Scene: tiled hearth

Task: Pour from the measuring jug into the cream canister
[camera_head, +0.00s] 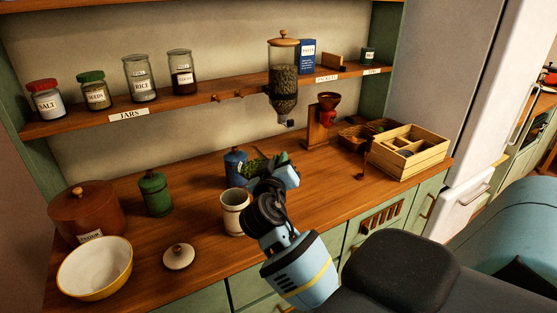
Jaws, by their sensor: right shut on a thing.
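The cream canister (235,216) stands upright and open on the wooden counter, just left of my right gripper. A pale round lid with a dark knob (178,256) lies on the counter to its left. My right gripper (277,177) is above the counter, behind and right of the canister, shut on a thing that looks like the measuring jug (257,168). Green matter and bluish-grey surfaces show there; the wrist hides much of it, so its tilt is unclear. My left gripper is not in view.
A blue canister (235,165) and green canister (155,193) stand behind. A brown flour pot (86,212) and yellow-white bowl (95,268) are at left. A wooden crate (428,160) is at right. A dispenser (284,80) hangs above. Counter is clear between the canisters.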

